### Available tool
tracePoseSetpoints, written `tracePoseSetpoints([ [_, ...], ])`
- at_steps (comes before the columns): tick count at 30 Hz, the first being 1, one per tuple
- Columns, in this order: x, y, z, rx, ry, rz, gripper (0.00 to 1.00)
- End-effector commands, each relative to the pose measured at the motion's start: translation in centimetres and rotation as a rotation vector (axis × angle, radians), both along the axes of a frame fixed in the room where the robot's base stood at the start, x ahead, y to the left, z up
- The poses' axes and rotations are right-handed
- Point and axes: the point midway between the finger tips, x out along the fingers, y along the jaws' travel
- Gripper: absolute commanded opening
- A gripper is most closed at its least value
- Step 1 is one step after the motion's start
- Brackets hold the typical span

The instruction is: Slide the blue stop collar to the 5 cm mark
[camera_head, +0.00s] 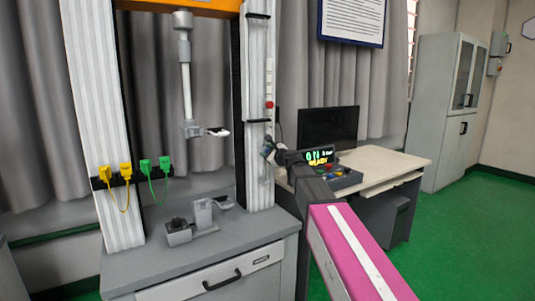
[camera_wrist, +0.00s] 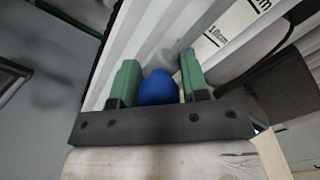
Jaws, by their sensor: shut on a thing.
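The blue stop collar (camera_wrist: 158,90) sits between the two green fingers of my gripper (camera_wrist: 159,76) in the wrist view. The fingers are shut on it, one on each side. Only a rounded blue part shows; the rest is hidden. In the head view my gripper (camera_head: 267,149) is at the right side of the tower's white right column (camera_head: 259,165), below a small red part (camera_head: 268,105). A pale plate with a black mark and small lettering (camera_wrist: 218,34) is beside the column in the wrist view. The collar's reading on a scale cannot be told.
The tower's grey base cabinet (camera_head: 215,255) stands in front, with a small grey fixture (camera_head: 203,214) on top. Green and yellow plugs with cables (camera_head: 145,166) are at left. A desk (camera_head: 390,158) with a monitor (camera_head: 329,127) and a control box (camera_head: 345,178) is close behind my arm.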

Motion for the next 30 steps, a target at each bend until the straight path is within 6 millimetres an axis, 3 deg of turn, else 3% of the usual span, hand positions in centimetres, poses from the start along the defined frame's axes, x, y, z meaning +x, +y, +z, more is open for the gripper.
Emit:
tracePoseSetpoints([
  [12,0.0,0.1,6.1,0.001,-0.002,0.002,0.0],
  [24,-0.1,0.1,6.7,0.002,0.0,0.003,0.0],
  [25,-0.1,0.1,6.7,0.002,0.0,0.003,0.44],
  [27,-0.1,0.1,6.7,0.002,0.001,0.002,0.61],
  [30,-0.1,0.1,6.7,0.002,0.0,0.001,0.61],
])
